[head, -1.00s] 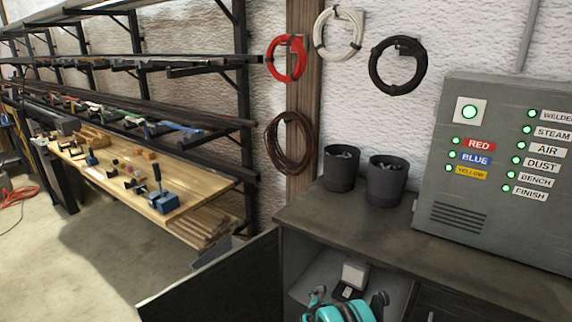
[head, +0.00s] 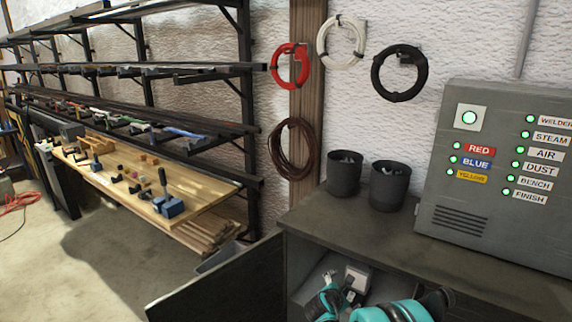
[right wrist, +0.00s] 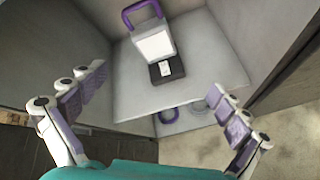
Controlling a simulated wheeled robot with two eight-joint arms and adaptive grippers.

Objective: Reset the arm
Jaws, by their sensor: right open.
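A small white box (head: 358,276) sits inside the open cabinet. In the right wrist view it looks like a raised white lid (right wrist: 154,44) with a purple handle (right wrist: 143,13) above a black base (right wrist: 160,78). A small white piece (right wrist: 167,67) is on that base. My right gripper (right wrist: 158,84) is open and empty, its fingers spread on either side of the base and short of it. In the head view my right gripper (head: 338,296) is at the cabinet opening, partly covering the box's lower part. My left gripper is out of view.
The cabinet door (head: 222,288) stands open at left. The cabinet top (head: 330,222) carries two dark bins (head: 344,174) and a grey control panel (head: 505,165) with green lights. Purple rings (right wrist: 169,115) lie low in the cabinet. A wooden bench (head: 205,195) is at left.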

